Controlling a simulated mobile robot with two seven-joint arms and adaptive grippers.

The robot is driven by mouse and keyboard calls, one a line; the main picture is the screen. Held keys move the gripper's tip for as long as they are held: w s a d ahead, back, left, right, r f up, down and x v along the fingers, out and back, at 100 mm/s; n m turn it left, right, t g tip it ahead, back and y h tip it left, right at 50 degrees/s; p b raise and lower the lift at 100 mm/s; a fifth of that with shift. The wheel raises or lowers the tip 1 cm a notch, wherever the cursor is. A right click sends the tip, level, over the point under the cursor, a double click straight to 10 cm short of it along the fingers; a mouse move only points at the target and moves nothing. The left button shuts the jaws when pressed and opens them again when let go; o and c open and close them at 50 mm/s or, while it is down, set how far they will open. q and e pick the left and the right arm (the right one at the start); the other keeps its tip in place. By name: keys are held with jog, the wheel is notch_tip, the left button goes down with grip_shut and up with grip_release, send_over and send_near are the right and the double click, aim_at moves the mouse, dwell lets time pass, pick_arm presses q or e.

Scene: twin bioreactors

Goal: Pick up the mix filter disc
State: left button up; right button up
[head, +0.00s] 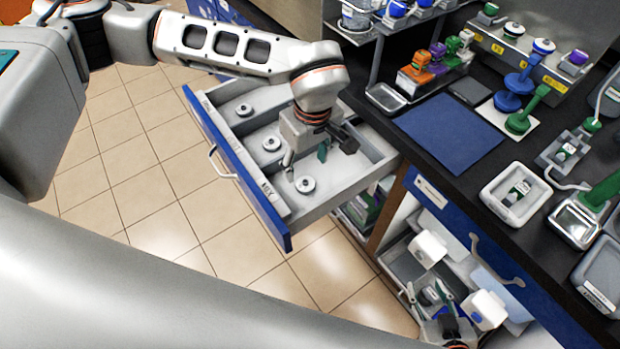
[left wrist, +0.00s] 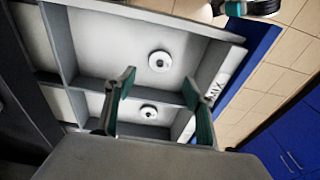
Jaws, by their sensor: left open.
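The mix filter disc (head: 305,184) is a small white ring-shaped disc. It lies flat in the near end compartment of the open drawer (head: 225,140), by the MIX label. It also shows in the left wrist view (left wrist: 160,61), beyond my fingertips. My left gripper (head: 305,158) is open and empty, pointing down over the drawer, close to the disc but apart from it. In the left wrist view, its teal fingers (left wrist: 160,92) are spread wide. My right gripper (head: 427,288) is low at the bottom right, its fingers apart, near the lower open storage space.
Similar discs lie in the middle compartment (head: 271,143) and far compartment (head: 244,109), with low dividers between. The black bench (head: 470,180) with a blue mat (head: 449,133) and several trays stands to the right. Tiled floor (head: 140,170) is free left of the drawer.

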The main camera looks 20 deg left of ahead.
aim_at(305, 182)
pick_arm(q)
jog(key=shift+s+f, duration=0.25)
jog(key=shift+f, duration=0.45)
jog(key=f, duration=0.6)
jog(key=shift+w+a+b, duration=0.15)
jog(key=shift+w+b, duration=0.15)
jog(key=shift+w, duration=0.05)
jog(key=shift+r, duration=0.1)
jog(key=c, duration=0.9)
